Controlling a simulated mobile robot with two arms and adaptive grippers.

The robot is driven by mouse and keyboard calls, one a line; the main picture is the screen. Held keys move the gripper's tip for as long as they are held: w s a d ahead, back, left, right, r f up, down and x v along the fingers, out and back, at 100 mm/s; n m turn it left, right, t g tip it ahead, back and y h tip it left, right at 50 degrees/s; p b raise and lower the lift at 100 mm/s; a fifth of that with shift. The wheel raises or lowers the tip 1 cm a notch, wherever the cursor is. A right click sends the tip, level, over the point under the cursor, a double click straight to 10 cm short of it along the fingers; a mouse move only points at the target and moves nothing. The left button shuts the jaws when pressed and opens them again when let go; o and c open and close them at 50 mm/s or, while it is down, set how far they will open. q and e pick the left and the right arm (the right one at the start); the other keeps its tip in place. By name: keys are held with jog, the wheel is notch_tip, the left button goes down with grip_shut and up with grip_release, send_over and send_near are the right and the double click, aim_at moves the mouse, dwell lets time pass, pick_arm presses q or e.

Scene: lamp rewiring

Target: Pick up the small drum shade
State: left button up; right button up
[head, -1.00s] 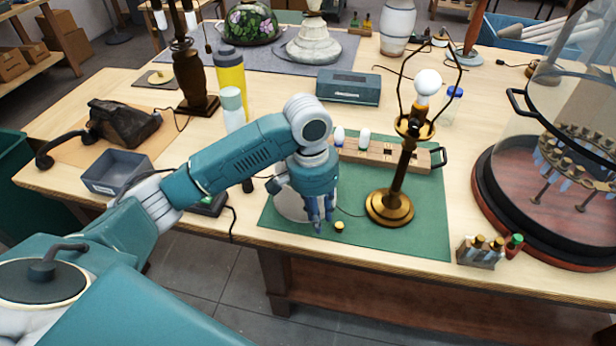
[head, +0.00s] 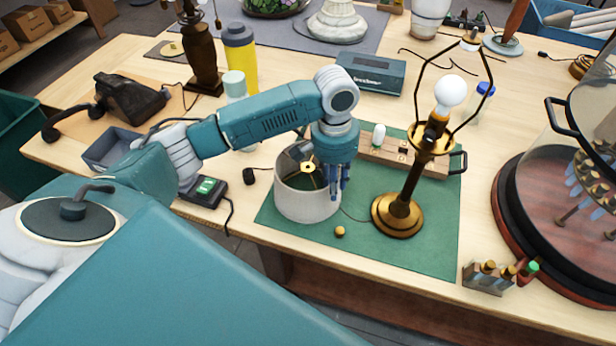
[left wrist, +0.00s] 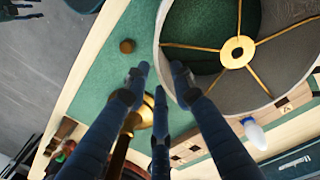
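My left gripper (head: 339,192) points down at the shade's right rim. In the left wrist view the fingers (left wrist: 156,80) are spread, with nothing clearly clamped; the shade (left wrist: 260,107) fills the upper right. One finger overlaps the rim there, and I cannot tell whether it touches. My right gripper is not clearly seen in either view.
The brass lamp (head: 399,217) with a bare bulb and wire harp stands close right of my left gripper. A small brass knob (head: 340,231) lies before the shade. A wooden block (head: 400,155) is behind. A glass dome (head: 590,130) stands at the right.

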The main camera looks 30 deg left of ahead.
pick_arm(q)
jog(key=shift+f, duration=0.25)
jog(key=shift+f+p, duration=0.35)
notch_tip(320, 180, down, 4)
jog(key=shift+w+a+f+p, duration=0.1)
jog(key=shift+a+f+p, duration=0.1)
jog(key=shift+p, duration=0.55)
jog(key=shift+f, duration=0.1)
pick_arm(e)
jog(key=shift+w+r, duration=0.95)
jog(key=shift+r, duration=0.25)
pick_arm(q)
jog(key=shift+c, duration=0.3)
pick_arm(e)
jog(key=shift+s, duration=0.1)
pick_arm(q)
grip_shut()
pick_arm(e)
jog(key=shift+s+d, duration=0.1)
jog(key=shift+s, duration=0.15)
